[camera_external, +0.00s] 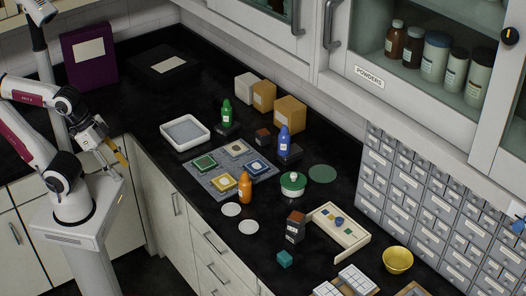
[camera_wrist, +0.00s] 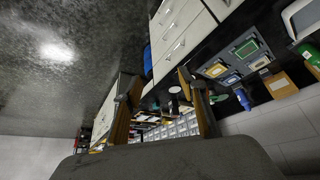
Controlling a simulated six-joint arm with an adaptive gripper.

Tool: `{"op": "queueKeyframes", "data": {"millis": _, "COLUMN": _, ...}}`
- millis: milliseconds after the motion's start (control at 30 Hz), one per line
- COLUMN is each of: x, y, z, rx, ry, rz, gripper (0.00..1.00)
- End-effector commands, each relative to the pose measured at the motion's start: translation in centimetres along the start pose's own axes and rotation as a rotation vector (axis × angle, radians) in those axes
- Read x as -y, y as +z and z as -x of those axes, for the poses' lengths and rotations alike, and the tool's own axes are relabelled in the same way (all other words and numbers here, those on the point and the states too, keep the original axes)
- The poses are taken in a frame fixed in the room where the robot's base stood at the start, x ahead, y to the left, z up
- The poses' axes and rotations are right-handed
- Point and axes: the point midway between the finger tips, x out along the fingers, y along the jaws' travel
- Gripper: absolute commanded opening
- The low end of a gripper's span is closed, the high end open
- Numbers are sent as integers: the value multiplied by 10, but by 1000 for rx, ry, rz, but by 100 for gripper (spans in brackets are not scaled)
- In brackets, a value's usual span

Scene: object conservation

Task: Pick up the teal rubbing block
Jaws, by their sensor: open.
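The teal rubbing block (camera_external: 285,258) is a small cube-like piece on the black countertop, near the front edge in the lower middle of the external view. My gripper (camera_external: 119,160) is far to the left of the block, in front of the cabinets and off the counter. In the wrist view my gripper (camera_wrist: 160,95) has its two brown fingers spread wide apart with nothing between them.
A dark upright box (camera_external: 295,227) stands just behind the block, and a cream tray (camera_external: 351,246) lies to its right. White tile racks (camera_external: 356,279) are at the lower right. An orange bottle (camera_external: 245,188) and white discs (camera_external: 248,227) are farther left. Bare counter surrounds the block's left side.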

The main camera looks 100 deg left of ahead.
Motion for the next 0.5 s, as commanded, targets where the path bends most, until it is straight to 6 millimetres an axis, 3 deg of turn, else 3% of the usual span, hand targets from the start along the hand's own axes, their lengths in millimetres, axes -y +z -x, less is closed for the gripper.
{"op": "queueKeyframes", "data": {"millis": 333, "x": 2, "y": -4, "z": -1, "rx": -6, "ry": -7, "rz": 0, "gripper": 42}}
{"op": "queueKeyframes", "data": {"millis": 500, "x": 11, "y": -25, "z": -4, "rx": -35, "ry": -38, "rz": -1, "gripper": 42}}
